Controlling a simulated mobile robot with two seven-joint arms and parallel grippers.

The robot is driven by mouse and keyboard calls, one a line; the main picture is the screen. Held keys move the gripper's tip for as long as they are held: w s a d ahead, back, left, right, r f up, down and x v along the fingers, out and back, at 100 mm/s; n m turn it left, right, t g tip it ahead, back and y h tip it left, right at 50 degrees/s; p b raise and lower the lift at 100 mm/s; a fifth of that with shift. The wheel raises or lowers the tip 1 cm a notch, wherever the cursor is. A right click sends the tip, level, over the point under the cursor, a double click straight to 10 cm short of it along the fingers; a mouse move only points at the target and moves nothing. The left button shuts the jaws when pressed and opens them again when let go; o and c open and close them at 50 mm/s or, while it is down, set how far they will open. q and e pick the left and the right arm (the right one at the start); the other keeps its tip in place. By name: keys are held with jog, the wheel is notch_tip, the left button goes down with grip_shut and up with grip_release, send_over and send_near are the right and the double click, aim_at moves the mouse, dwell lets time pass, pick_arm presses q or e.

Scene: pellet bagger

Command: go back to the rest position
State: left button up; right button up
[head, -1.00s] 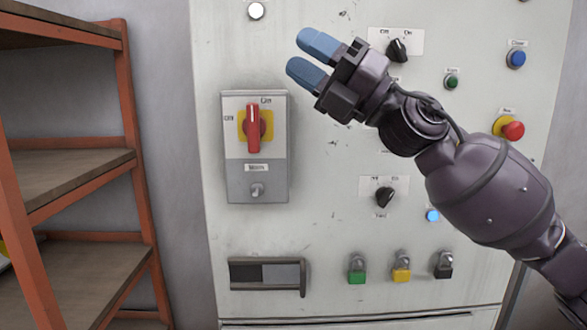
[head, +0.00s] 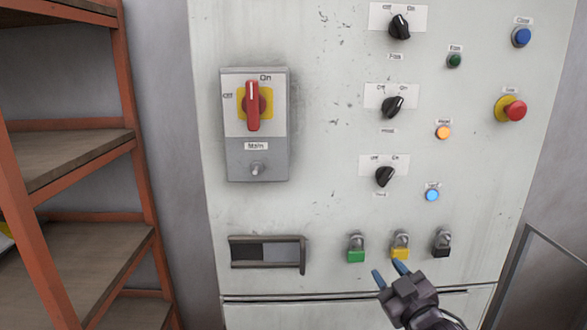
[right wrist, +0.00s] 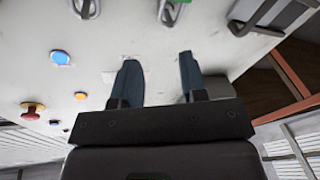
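My right gripper (head: 389,272) is low in the head view, in front of the control cabinet (head: 320,200), just below the yellow padlock. Its two blue fingers are apart with nothing between them. In the right wrist view the gripper (right wrist: 158,58) also shows both fingers spread and empty, with the panel behind. Whether the fingers touch the panel is not clear, but no contact shows. My left gripper is not in view.
The cabinet carries a red main switch (head: 252,106) with its handle upright, black knobs, a red stop button (head: 514,109), lit orange (head: 443,132) and blue (head: 432,195) lamps, and green (head: 356,249), yellow (head: 400,247) and black (head: 442,244) padlocks. An orange-framed shelf (head: 135,150) stands left.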

jog(key=s+d+f+m+g+h, duration=0.2)
jog(key=s+d+f+m+g, duration=0.1)
jog(key=s+f, duration=1.1)
jog(key=s+d+f+m+g+h, duration=0.3)
jog(key=s+d+f+m+g, duration=0.1)
jog(key=s+f, duration=1)
jog(key=shift+d+f, duration=0.2)
jog(key=shift+d, duration=0.45)
jog(key=shift+s, duration=0.1)
